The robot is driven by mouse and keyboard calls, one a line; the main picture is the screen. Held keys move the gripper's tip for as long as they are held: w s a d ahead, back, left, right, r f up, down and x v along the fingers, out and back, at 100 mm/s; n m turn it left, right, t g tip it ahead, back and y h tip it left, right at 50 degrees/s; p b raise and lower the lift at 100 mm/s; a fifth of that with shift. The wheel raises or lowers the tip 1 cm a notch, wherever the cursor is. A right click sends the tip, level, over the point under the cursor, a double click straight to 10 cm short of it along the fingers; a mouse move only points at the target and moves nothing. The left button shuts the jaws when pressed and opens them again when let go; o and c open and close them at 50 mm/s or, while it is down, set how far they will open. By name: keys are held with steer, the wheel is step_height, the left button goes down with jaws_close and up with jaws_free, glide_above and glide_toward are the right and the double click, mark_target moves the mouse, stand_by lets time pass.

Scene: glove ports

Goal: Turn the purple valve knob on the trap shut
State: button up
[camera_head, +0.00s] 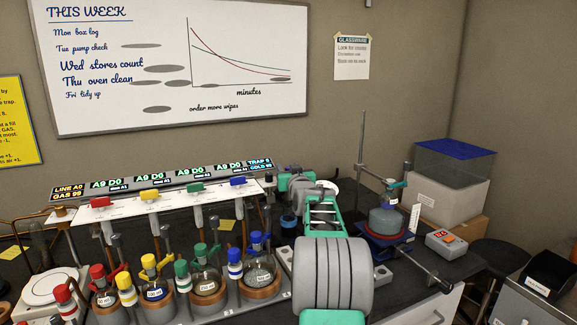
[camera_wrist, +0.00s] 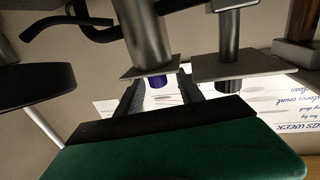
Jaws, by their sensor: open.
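In the wrist view, a small purple knob (camera_wrist: 157,82) shows below a grey plate at the foot of a metal post. My gripper (camera_wrist: 161,86) is open, with one dark finger on either side of the knob in the picture. Whether either finger touches it, I cannot tell. In the head view, my arm stretches over the bench and its far end is near the right end of the tap rack; the knob cannot be made out there. A blue-ringed vessel (camera_head: 288,220), possibly the trap, stands just below the arm's end.
A white rack (camera_head: 130,205) with coloured taps stands left of my arm, with several colour-capped flasks below it. A second grey plate (camera_wrist: 243,66) on a post is close right of the knob. A flask stand (camera_head: 386,215) and a red-button box (camera_head: 446,243) are to the right.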

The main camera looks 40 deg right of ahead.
steer(key=shift+w+d, duration=0.15)
steer(key=shift+w, duration=0.2)
steer(key=shift+c, duration=0.2)
steer(key=shift+s, duration=0.1)
jaws_close()
